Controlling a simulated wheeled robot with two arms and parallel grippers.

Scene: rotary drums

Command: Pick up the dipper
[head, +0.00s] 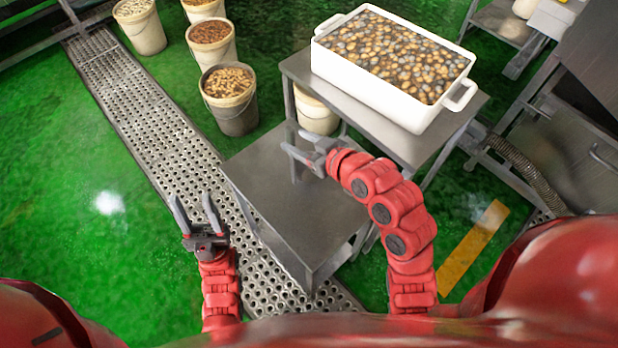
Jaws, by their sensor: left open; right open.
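I cannot make out a dipper in the head view. My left gripper (193,199) is open and empty over the perforated metal floor strip, left of the low steel step. My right gripper (292,140) is open, with its fingers pointing left. It is above the far part of the low step, beside the steel table. Nothing shows between its fingers.
A white two-handled tub (340,75) full of mixed brown and grey pieces stands on a steel table (300,66). The low steel step (295,215) is bare. Several filled buckets (232,110) stand at the upper left. Machinery (575,150) stands at right. Green floor lies open at left.

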